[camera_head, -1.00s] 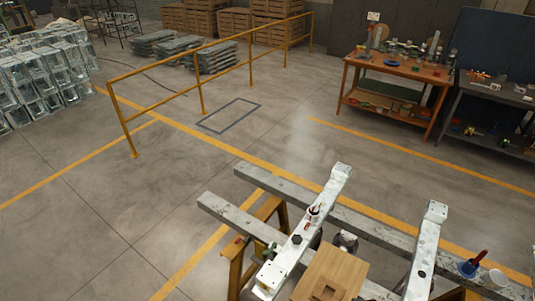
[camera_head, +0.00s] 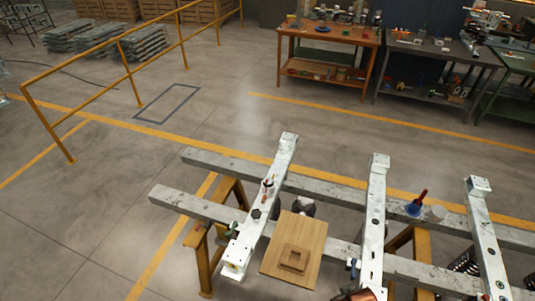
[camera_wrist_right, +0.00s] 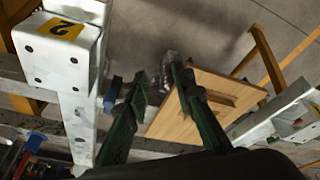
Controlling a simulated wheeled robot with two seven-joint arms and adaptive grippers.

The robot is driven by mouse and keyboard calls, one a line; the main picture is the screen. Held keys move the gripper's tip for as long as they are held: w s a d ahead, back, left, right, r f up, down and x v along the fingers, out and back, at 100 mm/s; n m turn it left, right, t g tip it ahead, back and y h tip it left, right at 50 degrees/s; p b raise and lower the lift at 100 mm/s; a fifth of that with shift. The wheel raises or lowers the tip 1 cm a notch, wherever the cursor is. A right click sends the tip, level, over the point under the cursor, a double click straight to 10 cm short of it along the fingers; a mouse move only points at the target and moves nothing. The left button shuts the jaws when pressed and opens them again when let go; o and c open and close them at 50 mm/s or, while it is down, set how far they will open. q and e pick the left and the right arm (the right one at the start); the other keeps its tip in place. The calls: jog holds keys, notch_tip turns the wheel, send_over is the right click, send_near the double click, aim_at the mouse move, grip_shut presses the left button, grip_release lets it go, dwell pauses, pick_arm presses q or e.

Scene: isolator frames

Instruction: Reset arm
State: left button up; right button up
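My right gripper (camera_wrist_right: 160,82) shows in the right wrist view as two dark green fingers, spread apart with nothing held between them. Beyond the fingertips is a wooden board (camera_wrist_right: 178,122) with a square raised piece. In the head view that board (camera_head: 286,235) lies across the beams, its square wooden piece (camera_head: 294,258) near the front. A white metal beam marked with a yellow "2" label (camera_wrist_right: 60,28) stands left of my right fingers. I cannot make out either gripper in the head view.
White cross beams (camera_head: 258,215) lie on long grey beams (camera_head: 325,190) over yellow trestles (camera_head: 207,250). Workbenches (camera_head: 328,39) are behind; a yellow railing (camera_head: 95,48) is left. Open floor lies between.

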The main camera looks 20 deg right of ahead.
jog(key=s+a+f+g+b, duration=0.1)
jog(key=s+f+b, duration=0.15)
jog(key=f, duration=1.25)
jog(key=s+f+b, duration=0.1)
jog(key=f+b, duration=0.2)
jog(key=f, duration=1.3)
jog(key=s+f+n+g+b, duration=0.1)
jog(key=s+f+b, duration=0.4)
jog(key=s+f, duration=1.4)
notch_tip(320, 180, down, 2)
jog(key=shift+s+f+g+y, duration=0.15)
jog(key=shift+f+g+y, duration=0.1)
jog(key=shift+g+y, duration=0.05)
jog(key=shift+a, duration=0.1)
